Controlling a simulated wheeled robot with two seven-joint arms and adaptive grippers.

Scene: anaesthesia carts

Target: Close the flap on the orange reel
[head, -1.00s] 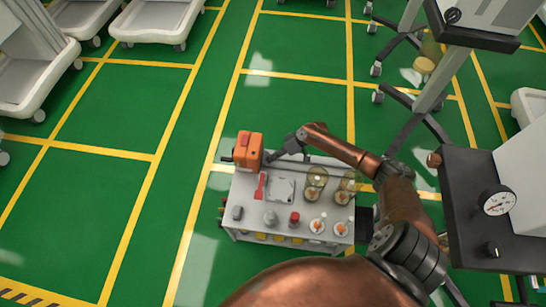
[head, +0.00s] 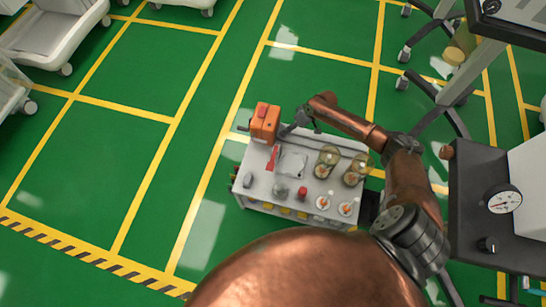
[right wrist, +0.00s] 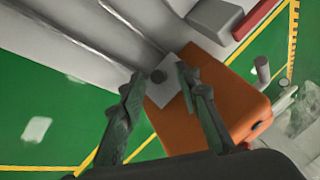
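The orange reel (head: 265,122) is a boxy orange unit at the far left corner of the small grey cart's top. My right gripper (head: 293,129) is just right of the reel in the head view. In the right wrist view its two dark fingers (right wrist: 158,82) stand apart, with the reel's orange body (right wrist: 236,98) behind and beside them. Contact with the fingers cannot be told. My left gripper is not in view.
The cart top (head: 262,178) carries a red item (head: 273,158), a clear tray (head: 292,164), glass domes (head: 329,155) and several small jars. A dark machine with a gauge (head: 504,200) stands close on the right. Green floor is free to the left.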

